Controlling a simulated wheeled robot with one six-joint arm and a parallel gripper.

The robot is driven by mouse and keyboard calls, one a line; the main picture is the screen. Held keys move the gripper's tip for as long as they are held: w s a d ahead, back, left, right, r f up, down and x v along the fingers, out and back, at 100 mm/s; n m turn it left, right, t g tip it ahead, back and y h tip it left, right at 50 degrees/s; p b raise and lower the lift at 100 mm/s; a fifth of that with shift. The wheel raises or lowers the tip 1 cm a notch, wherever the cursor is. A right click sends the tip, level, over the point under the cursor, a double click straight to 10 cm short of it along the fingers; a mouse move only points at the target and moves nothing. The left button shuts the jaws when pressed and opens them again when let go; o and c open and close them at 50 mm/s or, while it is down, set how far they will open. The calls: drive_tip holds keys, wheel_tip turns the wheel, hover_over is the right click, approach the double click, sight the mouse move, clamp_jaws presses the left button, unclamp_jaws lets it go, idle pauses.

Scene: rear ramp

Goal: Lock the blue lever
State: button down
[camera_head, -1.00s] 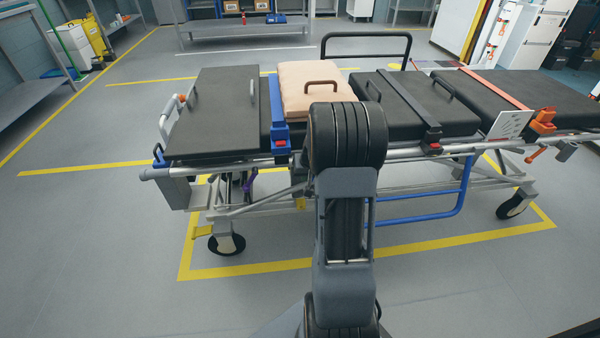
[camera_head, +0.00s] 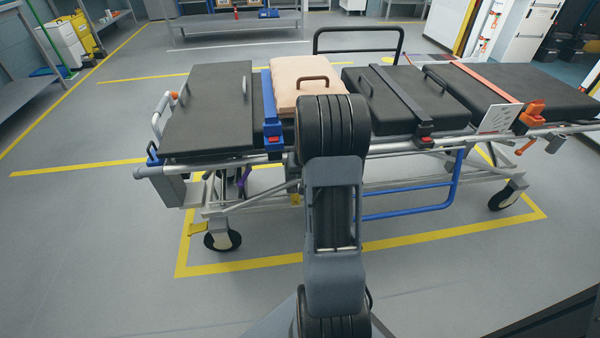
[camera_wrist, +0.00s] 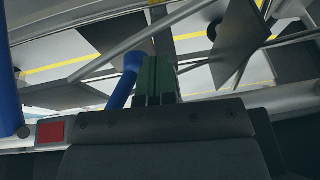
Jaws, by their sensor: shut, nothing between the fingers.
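The blue lever (camera_wrist: 129,70) is in the wrist view, a short slanted bar with a rounded upper end. My gripper (camera_wrist: 156,72) is shut and empty, its dark green fingers just right of the lever. I cannot tell whether they touch it. In the head view my own arm hides the gripper, and I cannot make out this lever there. The stretcher (camera_head: 220,160) stands in front of me, with black pads and a metal frame.
A blue strap (camera_head: 271,112) with a red buckle crosses the stretcher beside a beige pad (camera_head: 300,80). A blue side rail (camera_head: 410,211) hangs below the frame. A red square (camera_wrist: 50,132) shows at lower left in the wrist view.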

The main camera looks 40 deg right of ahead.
drive_tip(key=p+v, duration=0.4)
drive_tip(key=v, duration=0.9)
drive_tip(key=shift+s+r, duration=0.2)
drive_tip(key=shift+r, duration=0.15)
drive_tip(key=shift+r, duration=0.1)
